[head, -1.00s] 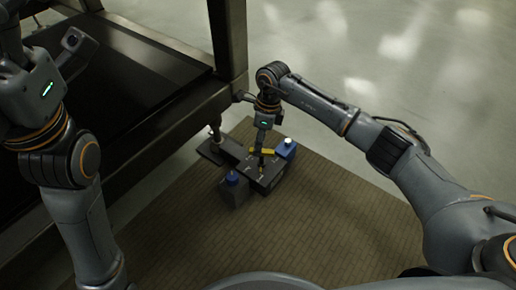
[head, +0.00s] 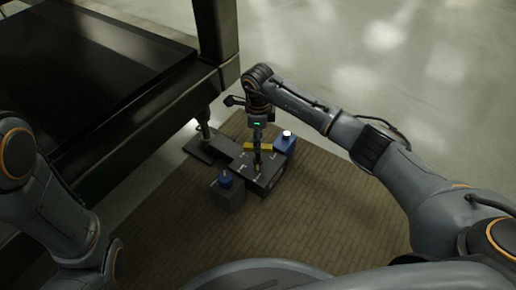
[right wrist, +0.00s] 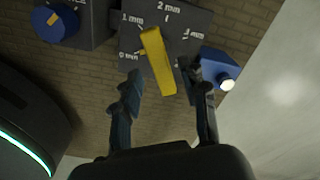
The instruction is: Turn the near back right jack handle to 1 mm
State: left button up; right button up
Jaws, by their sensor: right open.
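The yellow jack handle (right wrist: 158,62) sits on a dark dial plate (right wrist: 192,20) marked in mm, in the right wrist view. Its far end points between the 1 mm and 2 mm labels. My right gripper (right wrist: 165,88) is open, with one finger on each side of the handle's near end; I see gaps beside it. In the head view the handle (head: 258,147) shows just under the right wrist, and my right gripper (head: 257,168) points down over the dark jack block (head: 264,180). My left gripper is out of view; only the left arm shows.
A blue knob (right wrist: 55,22) on a dark box is to the left, and a blue box with a white button (right wrist: 220,72) is close to the right finger. The dark frame (head: 140,130) stands at left. The brown mat (head: 310,225) is clear in front.

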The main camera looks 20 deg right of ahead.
notch_tip(320, 180, down, 2)
jog(key=shift+f+b, duration=0.1)
jog(key=shift+b, duration=0.25)
grip_shut()
